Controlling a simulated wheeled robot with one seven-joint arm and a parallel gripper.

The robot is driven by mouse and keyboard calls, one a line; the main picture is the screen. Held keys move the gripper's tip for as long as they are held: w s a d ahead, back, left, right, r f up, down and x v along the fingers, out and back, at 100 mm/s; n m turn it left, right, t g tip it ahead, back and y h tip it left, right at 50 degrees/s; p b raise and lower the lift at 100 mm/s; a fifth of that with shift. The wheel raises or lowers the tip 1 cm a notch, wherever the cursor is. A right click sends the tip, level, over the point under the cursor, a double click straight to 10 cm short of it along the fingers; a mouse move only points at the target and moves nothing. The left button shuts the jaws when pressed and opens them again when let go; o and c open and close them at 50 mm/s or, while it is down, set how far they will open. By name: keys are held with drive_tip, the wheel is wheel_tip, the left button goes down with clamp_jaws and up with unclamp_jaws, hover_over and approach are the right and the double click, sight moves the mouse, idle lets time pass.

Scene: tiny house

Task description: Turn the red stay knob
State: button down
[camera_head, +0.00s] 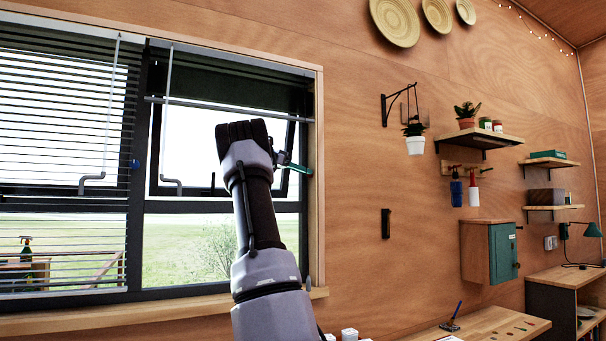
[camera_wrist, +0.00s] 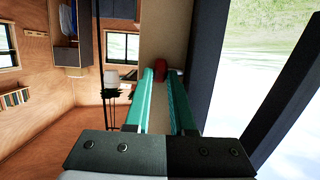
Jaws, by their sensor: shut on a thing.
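The red stay knob (camera_wrist: 160,67) shows in the wrist view as a small rounded red shape beside the window frame. My gripper (camera_wrist: 160,76) has its two teal fingers on either side of the knob, shut on it at the tips. In the head view my gripper (camera_head: 296,167) reaches the right side of the open window sash, close to the wooden window surround. The knob cannot be made out there. The dark window frame (camera_wrist: 205,55) runs close beside the fingers in the wrist view.
A tilted upper sash (camera_head: 222,189) stands at the arm, with a blue knob (camera_head: 134,163) on the frame to its left. Blinds (camera_head: 60,110) hang at the left. The wooden sill (camera_head: 120,315) lies below. A hanging white pot (camera_head: 415,145) and shelves are on the right wall.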

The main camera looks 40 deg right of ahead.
drive_tip(key=shift+d+r+t+y, duration=0.1)
drive_tip(key=shift+r+t+y, duration=0.15)
drive_tip(key=shift+y, duration=0.35)
drive_tip(key=shift+d+r+t+y, duration=0.1)
drive_tip(key=shift+t+y, duration=0.15)
drive_tip(key=shift+y, duration=0.35)
drive_tip(key=c, duration=0.8)
unclamp_jaws()
drive_tip(key=shift+o, duration=0.2)
drive_tip(key=shift+a+r, duration=0.1)
drive_tip(key=w+a, duration=0.4)
drive_tip(key=a, duration=0.8)
drive_tip(key=shift+a+r, duration=0.2)
drive_tip(key=shift+s, duration=0.1)
